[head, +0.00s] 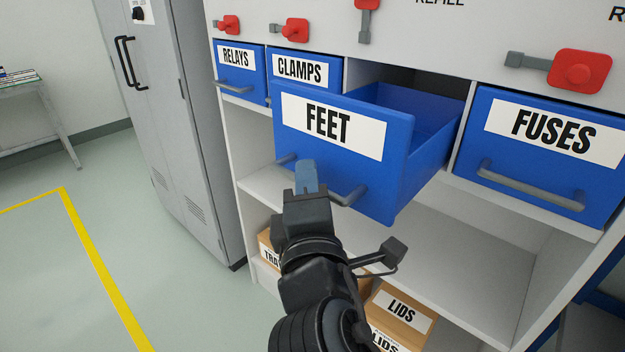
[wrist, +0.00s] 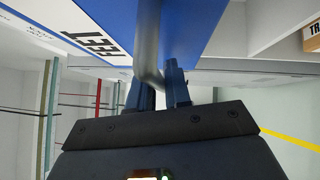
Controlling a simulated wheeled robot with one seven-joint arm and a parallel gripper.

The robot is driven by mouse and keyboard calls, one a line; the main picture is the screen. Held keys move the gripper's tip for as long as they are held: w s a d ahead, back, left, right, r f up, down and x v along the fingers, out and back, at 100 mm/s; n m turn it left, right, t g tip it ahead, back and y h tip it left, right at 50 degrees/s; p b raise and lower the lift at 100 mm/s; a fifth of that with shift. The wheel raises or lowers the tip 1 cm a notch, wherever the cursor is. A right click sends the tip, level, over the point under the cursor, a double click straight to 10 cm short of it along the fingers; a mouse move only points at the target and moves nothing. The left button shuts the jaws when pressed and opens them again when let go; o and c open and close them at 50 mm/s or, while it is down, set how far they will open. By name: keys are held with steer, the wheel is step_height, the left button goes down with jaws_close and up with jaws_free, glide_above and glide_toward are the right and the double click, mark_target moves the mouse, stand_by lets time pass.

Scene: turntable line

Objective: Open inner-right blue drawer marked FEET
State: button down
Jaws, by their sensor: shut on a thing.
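The blue FEET drawer (head: 420,165) is pulled well out of the white cabinet, and its inside shows as empty where I can see it. Its white label (head: 333,125) faces me. My gripper (head: 306,178) is at the grey bar handle (head: 347,197) on the lower front of the drawer. In the wrist view, my gripper's blue fingers (wrist: 160,80) are shut on the handle (wrist: 149,45), with the drawer front (wrist: 190,25) just above. Part of the handle is hidden behind my gripper.
The RELAYS (head: 235,70), CLAMPS (head: 305,66) and FUSES (head: 548,140) drawers are closed. Red latches, one of them (head: 578,75), sit above them. Cardboard boxes, including LIDS (head: 403,308), stand below. A grey locker (head: 185,120) stands to the left. The floor at left is clear.

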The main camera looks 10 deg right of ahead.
steer(key=shift+f, duration=0.1)
steer(key=c, duration=1.2)
jaws_free()
steer(key=shift+s, duration=0.1)
steer(key=b+v, duration=0.1)
steer(key=v, duration=0.6)
steer(key=shift+s, duration=0.35)
steer(key=s+d+f+m+g+y, duration=0.2)
steer(key=s+d+f, duration=0.1)
steer(key=s+f, duration=0.35)
steer(key=s+d+f+m+g+y, duration=0.1)
steer(key=s+d+f+m+y, duration=0.15)
steer(key=s+f, duration=0.4)
steer(key=s+d+m, duration=0.3)
steer(key=s+m, duration=0.1)
steer(key=s, duration=0.2)
steer(key=s+d+m+g+h+p, duration=0.1)
steer(key=s+d+m, duration=0.2)
steer(key=s+m, duration=0.2)
steer(key=s+d+m, duration=0.3)
steer(key=s+m, duration=0.1)
steer(key=s, duration=0.4)
steer(key=shift+s+r+g+h+p, duration=0.1)
steer(key=shift+r+g+h+p, duration=0.1)
steer(key=shift+g+h+p, duration=0.1)
